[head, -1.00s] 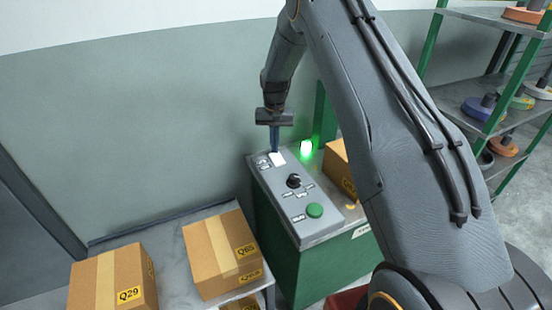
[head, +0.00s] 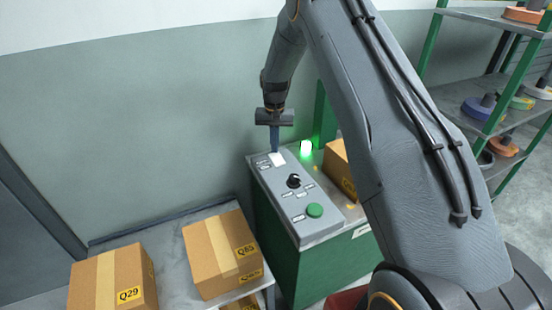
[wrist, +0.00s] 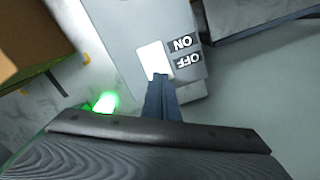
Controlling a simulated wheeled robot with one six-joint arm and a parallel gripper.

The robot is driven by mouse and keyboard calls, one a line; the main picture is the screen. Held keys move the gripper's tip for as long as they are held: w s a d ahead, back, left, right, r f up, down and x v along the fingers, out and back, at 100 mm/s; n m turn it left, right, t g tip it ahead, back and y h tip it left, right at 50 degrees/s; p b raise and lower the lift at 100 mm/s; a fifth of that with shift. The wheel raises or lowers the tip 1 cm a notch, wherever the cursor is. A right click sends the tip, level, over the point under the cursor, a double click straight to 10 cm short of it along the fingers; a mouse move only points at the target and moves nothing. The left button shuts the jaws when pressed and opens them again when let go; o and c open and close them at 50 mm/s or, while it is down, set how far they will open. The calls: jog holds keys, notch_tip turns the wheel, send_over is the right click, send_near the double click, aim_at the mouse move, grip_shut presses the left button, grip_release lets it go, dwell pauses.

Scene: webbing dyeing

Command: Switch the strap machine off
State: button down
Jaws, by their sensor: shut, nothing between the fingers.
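The strap machine's sloped grey control panel (head: 283,203) sits on top of its green cabinet (head: 277,248). At the panel's far end is a white switch plate (head: 278,160), with ON and OFF labels beside it. My gripper (head: 275,151) points down at this plate, fingers shut and empty. In the wrist view, the fingertips (wrist: 159,77) are at the edge of the white plate (wrist: 152,57), on the side by the OFF label (wrist: 187,62). I cannot tell whether they touch it. A green lamp (head: 306,149) beside the panel is lit.
The panel also carries a black knob (head: 294,180) and a green button (head: 315,210). A cardboard box (head: 340,168) stands on the machine to the right. Boxes Q85 (head: 215,255) and Q29 (head: 105,279) stand on a bench at left. The wall is close behind.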

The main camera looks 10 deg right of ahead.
aim_at(275, 156)
jog(key=shift+f+b, duration=0.4)
jog(key=shift+f, duration=0.4)
dwell(0.7)
notch_tip(275, 156, up, 7)
jog(key=p, duration=0.2)
dwell(0.7)
dwell(0.4)
jog(key=s+r+n, duration=0.2)
jog(key=s+r, duration=0.2)
jog(key=s, duration=1.4)
jog(key=s+r+n+t+b, duration=0.1)
jog(key=s+r, duration=0.4)
jog(key=s, duration=1.3)
jog(key=shift+r+n+b, duration=0.15)
jog(key=shift+n+b, duration=0.15)
jog(key=shift+n, duration=0.1)
